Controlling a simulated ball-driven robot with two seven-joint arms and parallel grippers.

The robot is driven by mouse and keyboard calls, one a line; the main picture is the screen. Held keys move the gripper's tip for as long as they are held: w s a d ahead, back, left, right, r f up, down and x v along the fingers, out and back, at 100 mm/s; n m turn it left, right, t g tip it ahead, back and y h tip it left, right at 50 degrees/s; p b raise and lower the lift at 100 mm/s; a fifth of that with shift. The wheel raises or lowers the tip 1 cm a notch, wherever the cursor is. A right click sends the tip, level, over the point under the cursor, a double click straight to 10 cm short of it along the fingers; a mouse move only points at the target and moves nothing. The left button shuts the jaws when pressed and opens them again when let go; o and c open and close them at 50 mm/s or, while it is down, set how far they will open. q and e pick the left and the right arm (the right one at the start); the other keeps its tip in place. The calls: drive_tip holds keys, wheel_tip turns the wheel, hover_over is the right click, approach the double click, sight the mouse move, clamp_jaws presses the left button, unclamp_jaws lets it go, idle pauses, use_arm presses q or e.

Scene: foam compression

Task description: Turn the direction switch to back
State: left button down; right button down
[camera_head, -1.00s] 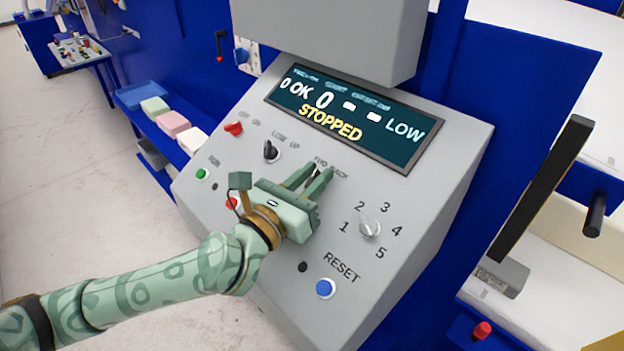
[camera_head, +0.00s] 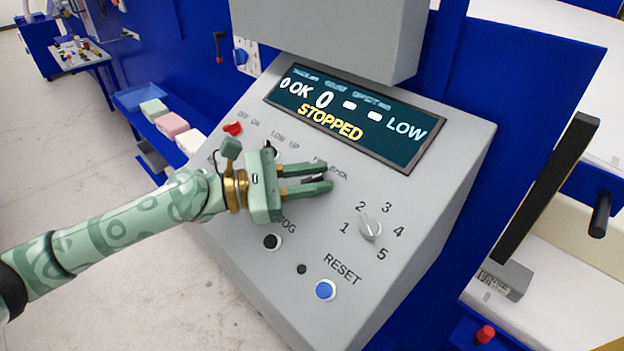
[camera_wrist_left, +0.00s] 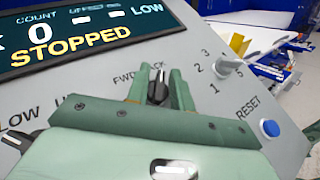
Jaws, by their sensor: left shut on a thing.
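The direction switch is a small black knob below the FWD and BACK labels on the sloped grey panel (camera_head: 410,180). In the wrist view the knob (camera_wrist_left: 158,88) sits between my left gripper's fingers (camera_wrist_left: 158,76), its tip pointing roughly up toward the labels. In the head view my left gripper (camera_head: 327,178) is shut on the knob (camera_head: 314,179), its fingers pointing right across the panel. The fingers partly hide the knob there, so its exact angle is hard to tell. The display (camera_head: 345,115) reads STOPPED. My right gripper is not in view.
A black LOW/UP switch (camera_head: 269,149) is close by the gripper body. A red knob (camera_head: 233,129) is up left. The numbered selector (camera_head: 370,228) is right of the fingers, the black JOG button (camera_head: 272,242) and blue RESET button (camera_head: 326,290) below.

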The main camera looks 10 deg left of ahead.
use_arm(q)
drive_tip(key=shift+f+m+g, duration=0.1)
drive_tip(key=shift+m+g, duration=0.4)
drive_tip(key=shift+g, duration=0.1)
drive_tip(key=c, duration=1.5)
unclamp_jaws()
drive_tip(key=b+v, duration=0.2)
drive_tip(key=v, duration=1.4)
drive_tip(key=shift+a+f, duration=0.15)
